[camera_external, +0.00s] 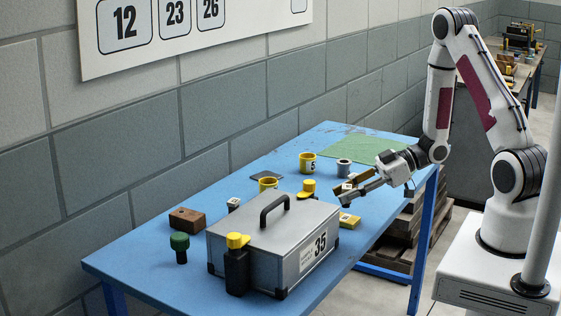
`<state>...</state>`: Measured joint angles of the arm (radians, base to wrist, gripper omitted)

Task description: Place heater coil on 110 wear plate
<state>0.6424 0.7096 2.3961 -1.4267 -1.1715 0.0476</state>
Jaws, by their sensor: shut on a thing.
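My gripper (348,188) reaches in from the right, low over the right part of the blue table. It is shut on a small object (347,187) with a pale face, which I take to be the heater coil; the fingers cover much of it. A flat yellow block (348,220) with a pale label lies below the gripper, beside the grey case. A dark flat plate (268,176) lies further back to the left. No 110 is readable on either, so I cannot tell which is the wear plate.
A grey case (262,242) marked 35, with a raised handle, fills the table's front. Around it are a brown block (187,221), a green-topped knob (180,246) and yellow-topped pieces. Yellow rings (307,162) and a grey ring (343,168) stand behind. A green mat (365,146) is clear.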

